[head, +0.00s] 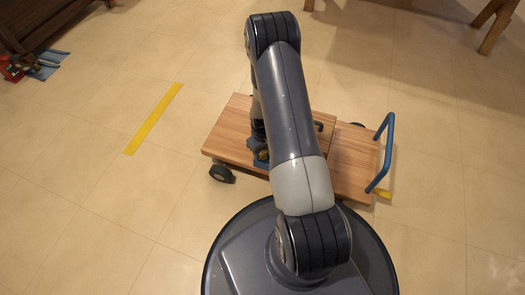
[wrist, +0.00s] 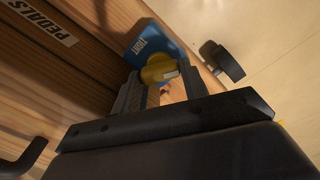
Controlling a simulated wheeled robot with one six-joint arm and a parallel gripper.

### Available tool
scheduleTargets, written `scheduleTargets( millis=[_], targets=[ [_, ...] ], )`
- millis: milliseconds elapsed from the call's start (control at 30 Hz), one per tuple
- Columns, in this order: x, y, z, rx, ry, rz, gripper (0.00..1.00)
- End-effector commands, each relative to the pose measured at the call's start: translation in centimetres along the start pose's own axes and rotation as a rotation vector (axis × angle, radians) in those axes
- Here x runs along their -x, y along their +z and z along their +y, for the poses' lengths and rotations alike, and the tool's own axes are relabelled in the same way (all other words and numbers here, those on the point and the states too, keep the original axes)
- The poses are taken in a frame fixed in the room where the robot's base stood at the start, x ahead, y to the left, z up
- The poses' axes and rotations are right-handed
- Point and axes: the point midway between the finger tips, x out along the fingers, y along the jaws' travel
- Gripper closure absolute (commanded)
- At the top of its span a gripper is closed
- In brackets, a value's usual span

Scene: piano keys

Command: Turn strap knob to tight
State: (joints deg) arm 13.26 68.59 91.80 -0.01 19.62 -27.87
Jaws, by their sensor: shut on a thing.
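The strap knob (wrist: 158,70) is yellow and sits against a blue plate (wrist: 146,44) marked "TIGHT" in the wrist view. My gripper (wrist: 160,88) is shut on the knob, with one finger on each side of it. A pale mark shows on the knob's right side. The knob's exact turn angle is hard to tell.
The plate is on a wooden cart (head: 232,127) with black wheels (head: 222,173) and a blue handle (head: 383,150). A "PEDALS" label (wrist: 43,22) is on the wood. A yellow floor strip (head: 154,118) lies to the left. Open floor surrounds the cart.

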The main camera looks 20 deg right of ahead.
Motion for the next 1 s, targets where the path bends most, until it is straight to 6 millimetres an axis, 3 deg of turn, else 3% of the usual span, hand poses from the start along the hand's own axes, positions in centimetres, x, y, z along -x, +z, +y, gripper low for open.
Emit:
scheduleTargets(
  millis=[1000],
  targets=[
    [0.01, -0.04, 0.0, 0.963, 0.001, 0.001, 0.81]
  ],
)
